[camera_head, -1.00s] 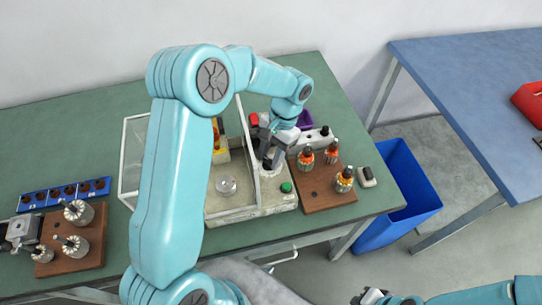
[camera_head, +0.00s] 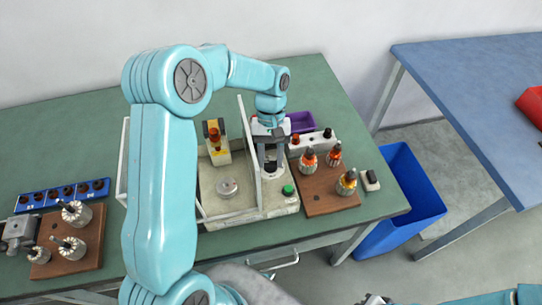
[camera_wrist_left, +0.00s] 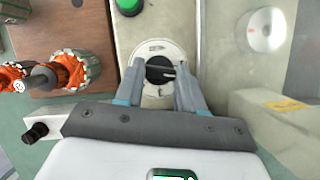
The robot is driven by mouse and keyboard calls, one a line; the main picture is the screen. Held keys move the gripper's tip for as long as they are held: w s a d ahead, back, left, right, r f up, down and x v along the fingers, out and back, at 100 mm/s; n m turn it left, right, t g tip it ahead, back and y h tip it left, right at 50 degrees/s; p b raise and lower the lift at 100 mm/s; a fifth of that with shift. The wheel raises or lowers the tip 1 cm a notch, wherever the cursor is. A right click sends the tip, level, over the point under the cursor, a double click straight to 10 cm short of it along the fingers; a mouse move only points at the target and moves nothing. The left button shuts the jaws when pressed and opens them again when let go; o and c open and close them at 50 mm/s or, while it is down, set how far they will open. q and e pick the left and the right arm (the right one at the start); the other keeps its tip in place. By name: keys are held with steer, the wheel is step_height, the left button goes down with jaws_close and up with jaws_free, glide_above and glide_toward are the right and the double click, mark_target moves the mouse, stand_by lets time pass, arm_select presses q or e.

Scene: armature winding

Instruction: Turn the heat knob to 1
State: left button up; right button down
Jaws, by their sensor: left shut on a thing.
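The heat knob (camera_wrist_left: 158,70) is a round black knob with a light pointer line, set in a white dial plate (camera_wrist_left: 160,48) on the machine's control panel. My left gripper (camera_wrist_left: 159,80) points down at it, with one finger on each side, and is shut on the knob. In the head view the knob (camera_head: 270,167) shows small between the fingertips of the left gripper (camera_head: 271,160). The dial's markings are too small to read. My right gripper (camera_head: 373,299) shows only in part at the bottom edge, and its jaws cannot be made out.
A green button (camera_head: 288,190) sits just in front of the knob. A clear guard panel (camera_head: 247,140) stands left of it, beside the winding bay with a metal disc (camera_head: 228,187). A brown board (camera_head: 318,203) with several orange-wound armatures lies to the right. A purple bin (camera_head: 300,122) stands behind.

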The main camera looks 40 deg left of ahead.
stand_by(0.3)
arm_select(q)
steer(key=shift+w, duration=0.1)
steer(key=o, duration=1)
steer(key=shift+o, duration=0.2)
steer(key=v, duration=1.6)
steer(key=shift+r+p, duration=0.25)
steer(key=shift+p, duration=0.1)
steer(key=shift+a, duration=0.15)
